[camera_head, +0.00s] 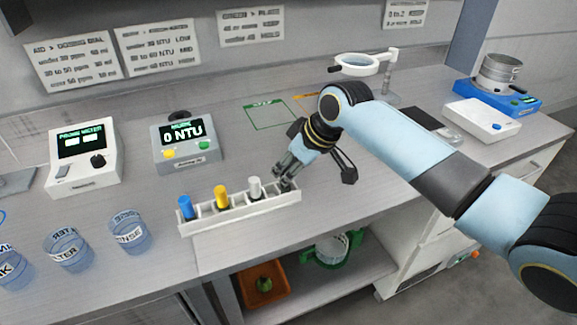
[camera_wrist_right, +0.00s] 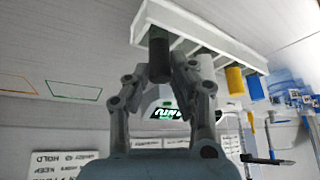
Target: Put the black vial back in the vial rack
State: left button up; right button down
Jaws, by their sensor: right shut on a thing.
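The white vial rack (camera_head: 237,216) lies along the front edge of the bench. A blue vial (camera_head: 185,207), a yellow vial (camera_head: 221,196) and a white vial (camera_head: 254,188) stand in it. My right gripper (camera_head: 283,175) is low at the rack's right end. In the right wrist view my right gripper (camera_wrist_right: 160,76) is shut on the black vial (camera_wrist_right: 159,50), which is at the end compartment of the rack (camera_wrist_right: 205,32). I cannot tell how deep the vial sits. The fingers mostly hide it in the head view. My left gripper is not in view.
A turbidity meter (camera_head: 186,143) and a probe meter (camera_head: 82,156) stand behind the rack. Several blue cups, including the rinse cup (camera_head: 129,232), are at the left. A magnifier (camera_head: 358,65) stands at the back. An orange tray (camera_head: 263,287) is on the shelf below.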

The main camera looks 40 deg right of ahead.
jog(key=shift+f, duration=0.1)
jog(key=shift+f, duration=0.1)
jog(key=c, duration=1.1)
grip_release()
jog(key=shift+r, duration=0.25)
jog(key=v, duration=1.2)
jog(key=shift+f, duration=0.1)
